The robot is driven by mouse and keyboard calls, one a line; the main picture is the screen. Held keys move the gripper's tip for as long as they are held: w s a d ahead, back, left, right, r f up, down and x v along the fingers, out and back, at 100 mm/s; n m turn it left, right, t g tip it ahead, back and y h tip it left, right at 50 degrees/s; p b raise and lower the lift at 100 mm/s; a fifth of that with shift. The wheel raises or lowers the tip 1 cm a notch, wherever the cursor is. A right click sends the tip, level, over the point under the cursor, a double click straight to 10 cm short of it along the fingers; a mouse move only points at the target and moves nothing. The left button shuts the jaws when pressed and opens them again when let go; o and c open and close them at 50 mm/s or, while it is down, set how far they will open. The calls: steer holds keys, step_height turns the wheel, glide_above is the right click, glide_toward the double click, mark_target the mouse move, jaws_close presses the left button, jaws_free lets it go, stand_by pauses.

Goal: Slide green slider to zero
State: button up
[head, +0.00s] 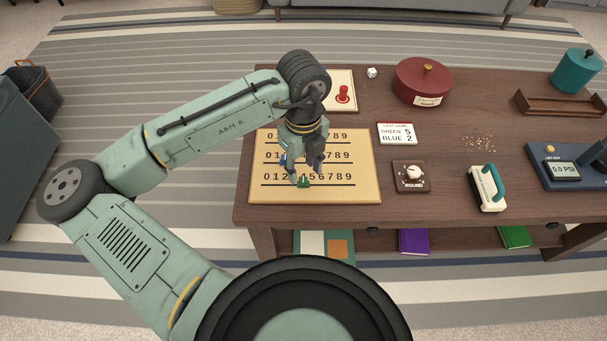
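A cream scoreboard (365,190) lies on the wooden table, with three rows of digits 0 to 9 over dark tracks. The green slider (304,182) is on the lowest row, around digit 3, with the 0 to its left. A blue slider (284,160) is on the middle row, near its left part. My gripper (305,174) points down over the board, just above and behind the green slider. Its fingers look spread apart, and I cannot tell whether they touch the slider. My gripper hides some digits of the upper rows.
A card (397,134) reads green 5, blue 2. Right of the board are a round timer knob (411,175) and a teal-handled device (487,188). A red joystick (343,94) and red lidded pot (423,82) stand behind.

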mark_target(303, 180)
steer(key=shift+f, duration=1.75)
steer(key=shift+c, duration=0.6)
jaws_close()
